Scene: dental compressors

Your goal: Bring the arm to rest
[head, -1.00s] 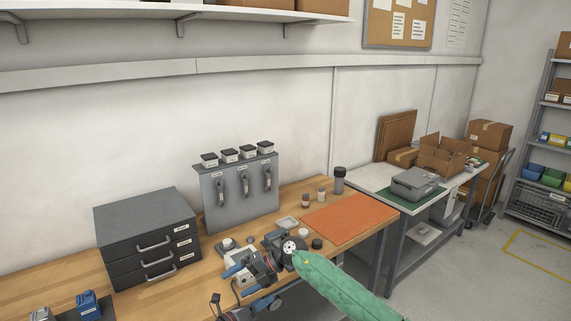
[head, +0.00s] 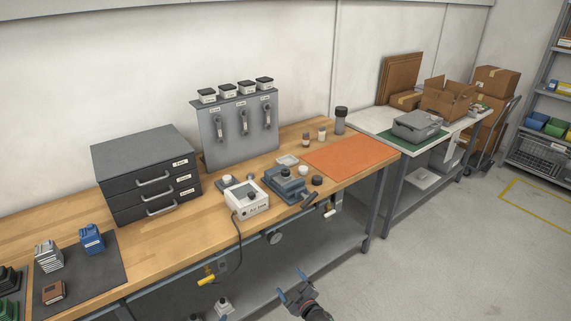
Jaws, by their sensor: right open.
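My right gripper (head: 293,285) is at the bottom edge of the head view, in front of the workbench and below its top. Its two blue fingers are apart, with nothing seen between them. Most of the right arm is out of the frame. The wooden workbench (head: 150,240) lies beyond the gripper, and the gripper is apart from it. My left gripper is not in view.
A white control box (head: 247,201) and a blue-grey device (head: 285,184) stand near the bench's front edge. A lower shelf (head: 335,240) lies under the bench. Open floor (head: 430,270) is at right.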

